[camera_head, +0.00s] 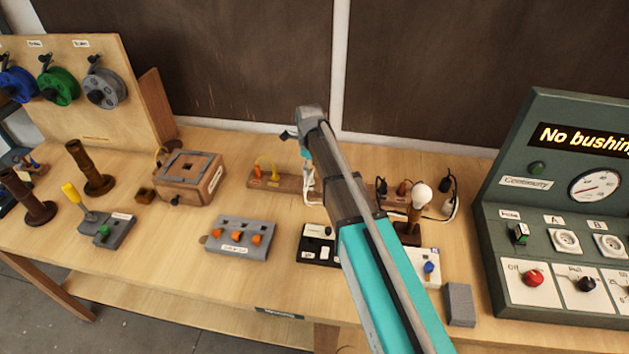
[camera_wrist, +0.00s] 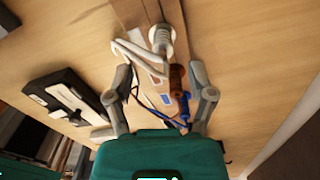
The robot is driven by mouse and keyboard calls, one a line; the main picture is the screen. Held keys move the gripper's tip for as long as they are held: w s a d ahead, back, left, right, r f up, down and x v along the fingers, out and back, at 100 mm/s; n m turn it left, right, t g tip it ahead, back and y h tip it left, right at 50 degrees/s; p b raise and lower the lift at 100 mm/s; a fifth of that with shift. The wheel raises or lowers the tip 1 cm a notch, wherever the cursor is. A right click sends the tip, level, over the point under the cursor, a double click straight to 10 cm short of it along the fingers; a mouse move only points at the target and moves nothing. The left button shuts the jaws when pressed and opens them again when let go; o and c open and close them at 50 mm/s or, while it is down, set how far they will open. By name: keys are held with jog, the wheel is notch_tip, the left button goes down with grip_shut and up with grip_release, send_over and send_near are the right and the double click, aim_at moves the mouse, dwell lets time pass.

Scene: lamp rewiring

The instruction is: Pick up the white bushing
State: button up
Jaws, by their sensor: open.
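A whitish ribbed cylinder (camera_wrist: 162,40) with a looped white cord stands on a wooden strip in the wrist view, just beyond my fingertips; it looks like the white bushing. A brown piece (camera_wrist: 178,78) and a blue piece with a blue cord (camera_wrist: 185,104) lie nearer, between my fingers. My gripper (camera_wrist: 161,76) is open, with its fingers apart on either side of this row and nothing clamped. In the head view my gripper (camera_head: 300,138) is over the back of the bench, beside the wooden strip (camera_head: 262,182); my arm hides part of that strip.
An orange and a yellow corded piece stand on the strip's left part. A wooden box (camera_head: 190,177) is left of it, a grey switch block (camera_head: 240,236) in front. A bulb (camera_head: 421,194) stands right of my arm. A green test panel (camera_head: 545,115) reads "No bushing".

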aim_at(310, 182)
jog(key=shift+f+b, duration=2.4)
jog(key=shift+f, duration=0.1)
jog(key=shift+c, duration=0.2)
grip_shut()
jog(key=shift+r, duration=0.25)
notch_tip(310, 182, up, 3)
jog(key=p, duration=0.3)
jog(key=s+r+p, duration=0.9)
jog(key=s+p, duration=0.1)
jog(key=s, duration=0.4)
jog(key=shift+d+r, duration=0.25)
jog(key=shift+r, duration=0.05)
jog(key=shift+w, duration=0.1)
